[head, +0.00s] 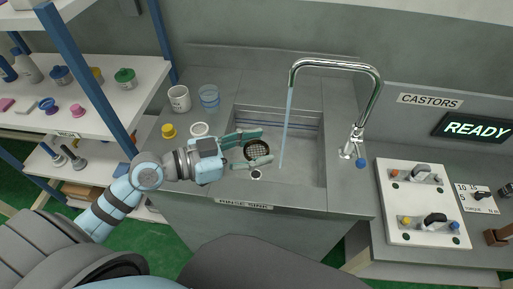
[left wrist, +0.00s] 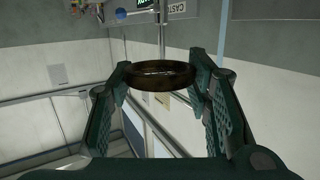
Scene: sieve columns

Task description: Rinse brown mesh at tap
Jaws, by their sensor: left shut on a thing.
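My left gripper (head: 262,149) is shut on the brown mesh (head: 257,152), a round dark-brown ring with a mesh face, and holds it over the left part of the sink (head: 305,175). In the left wrist view the brown mesh (left wrist: 161,76) sits between the two green fingers of my left gripper (left wrist: 160,85). The chrome tap (head: 378,90) arches over the sink, and a bluish water stream (head: 287,125) falls from its spout. The brown mesh is to the left of the stream, apart from it. My right gripper is not in view.
A white mug (head: 179,98), a blue glass (head: 209,96) and a yellow item (head: 168,130) stand left of the sink. A shelf (head: 140,75) with several small items is at the left. A white panel (head: 400,228) with knobs lies to the right.

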